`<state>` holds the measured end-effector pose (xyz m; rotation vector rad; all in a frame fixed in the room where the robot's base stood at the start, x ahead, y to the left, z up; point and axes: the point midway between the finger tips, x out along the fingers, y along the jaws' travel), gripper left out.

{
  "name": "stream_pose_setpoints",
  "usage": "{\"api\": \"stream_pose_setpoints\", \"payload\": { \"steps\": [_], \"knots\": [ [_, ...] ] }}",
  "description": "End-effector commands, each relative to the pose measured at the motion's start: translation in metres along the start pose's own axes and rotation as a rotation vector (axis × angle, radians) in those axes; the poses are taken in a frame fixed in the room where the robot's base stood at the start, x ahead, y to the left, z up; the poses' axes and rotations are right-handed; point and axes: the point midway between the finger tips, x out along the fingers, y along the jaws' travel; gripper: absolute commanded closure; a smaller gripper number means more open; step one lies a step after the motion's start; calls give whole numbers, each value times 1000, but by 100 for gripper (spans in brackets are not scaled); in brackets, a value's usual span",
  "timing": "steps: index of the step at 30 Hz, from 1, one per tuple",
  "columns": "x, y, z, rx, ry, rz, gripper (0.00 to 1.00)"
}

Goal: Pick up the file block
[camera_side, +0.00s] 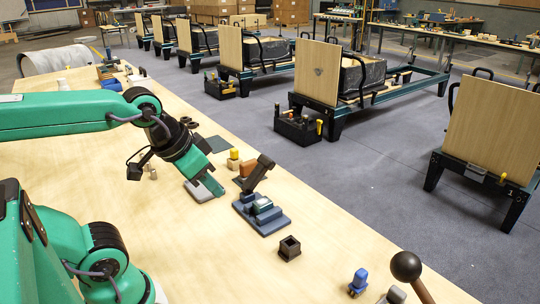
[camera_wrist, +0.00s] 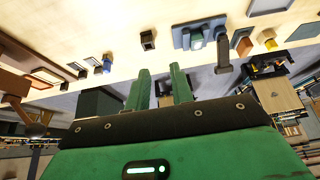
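I cannot tell for sure which piece is the file block. A dark bar (camera_side: 258,174) stands tilted at the back of a blue-grey stepped holder (camera_side: 272,226); the bar also shows in the wrist view (camera_wrist: 223,55). An orange-brown block (camera_side: 248,170) sits just behind it on a dark mat, and also shows in the wrist view (camera_wrist: 243,45). My gripper (camera_side: 222,168) is in the air above the table, left of the holder in the side view. In the wrist view my gripper (camera_wrist: 161,68) has its two green fingers apart with nothing between them.
A black square cup (camera_side: 289,249) stands in front of the holder. A blue piece (camera_side: 358,282) and a brown ball-topped lever (camera_side: 407,267) are near the front edge. A yellow-topped block (camera_side: 234,159) stands behind. The table's near-left middle is clear.

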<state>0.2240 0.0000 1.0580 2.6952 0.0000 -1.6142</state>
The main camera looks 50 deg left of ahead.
Motion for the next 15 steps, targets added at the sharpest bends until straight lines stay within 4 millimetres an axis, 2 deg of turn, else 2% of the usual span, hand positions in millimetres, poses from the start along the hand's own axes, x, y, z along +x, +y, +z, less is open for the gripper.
{"api": "stream_pose_setpoints", "payload": {
  "steps": [1, 3, 4, 15],
  "knots": [
    [0, 0, 0, 0, 0, 0, 67],
    [0, 0, 0, 0, 0, 0, 53],
    [0, 0, 0, 0, 0, 0, 49],
    [-3, 0, -2, 0, 2, 0, 49]
  ]
}}
